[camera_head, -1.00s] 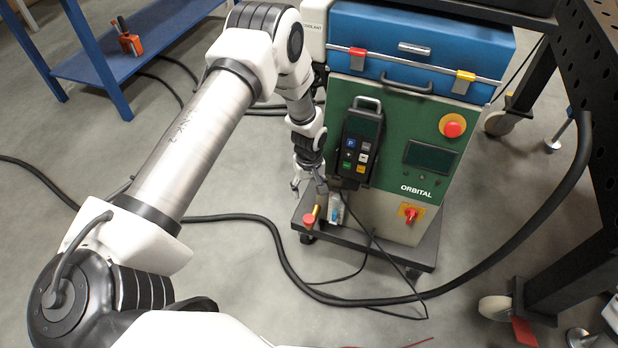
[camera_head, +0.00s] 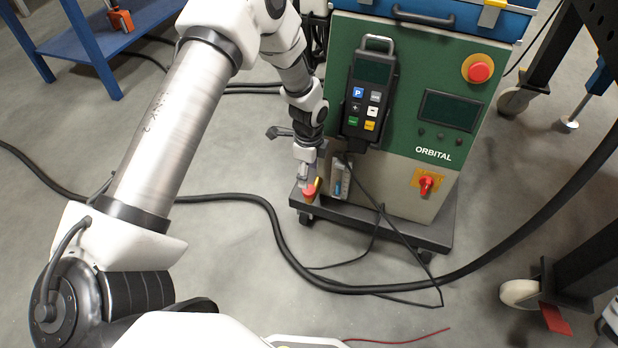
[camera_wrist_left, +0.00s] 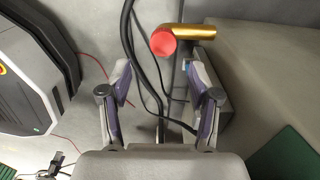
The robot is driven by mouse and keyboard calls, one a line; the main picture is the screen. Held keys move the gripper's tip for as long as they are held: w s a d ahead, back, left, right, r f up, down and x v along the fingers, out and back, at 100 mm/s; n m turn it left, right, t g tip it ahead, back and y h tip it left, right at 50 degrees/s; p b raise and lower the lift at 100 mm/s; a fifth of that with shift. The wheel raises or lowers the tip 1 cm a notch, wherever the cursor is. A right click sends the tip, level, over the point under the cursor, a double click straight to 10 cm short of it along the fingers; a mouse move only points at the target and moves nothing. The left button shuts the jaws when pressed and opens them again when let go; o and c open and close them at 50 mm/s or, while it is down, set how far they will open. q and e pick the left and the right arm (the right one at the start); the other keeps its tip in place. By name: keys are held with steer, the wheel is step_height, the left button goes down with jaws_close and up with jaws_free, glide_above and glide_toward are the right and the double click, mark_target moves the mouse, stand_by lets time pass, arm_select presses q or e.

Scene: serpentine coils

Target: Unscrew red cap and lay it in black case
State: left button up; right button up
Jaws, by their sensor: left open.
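The red cap (camera_head: 309,193) is on the end of a short gold fitting (camera_head: 318,184) at the front left corner of the welding cart. In the left wrist view the red cap (camera_wrist_left: 163,42) faces me, with the gold fitting (camera_wrist_left: 197,32) running right from it. My left gripper (camera_head: 307,184) is right by the cap and partly covers it in the head view. In the wrist view its fingers (camera_wrist_left: 158,78) are spread, with the cap beyond the tips and nothing between them. I cannot make out a black case. My right gripper is out of view.
The green ORBITAL machine (camera_head: 425,100) stands on a dark wheeled cart (camera_head: 400,233), with a handheld controller (camera_head: 369,95) on its front. A thick black hose (camera_head: 275,228) and thinner cables cross the floor. A blue shelf (camera_head: 85,40) is at back left.

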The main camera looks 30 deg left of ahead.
mark_target(309, 189)
arm_select(q)
steer(key=shift+w+f, duration=0.15)
steer(key=shift+f, duration=0.2)
steer(key=shift+f+b, duration=0.3)
steer(key=shift+b, duration=0.2)
step_height(309, 189, down, 5)
steer(key=b, duration=0.5)
steer(key=shift+f, duration=0.15)
step_height(309, 189, down, 2)
steer(key=shift+f, duration=0.15)
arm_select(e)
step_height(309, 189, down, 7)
arm_select(q)
jaws_close()
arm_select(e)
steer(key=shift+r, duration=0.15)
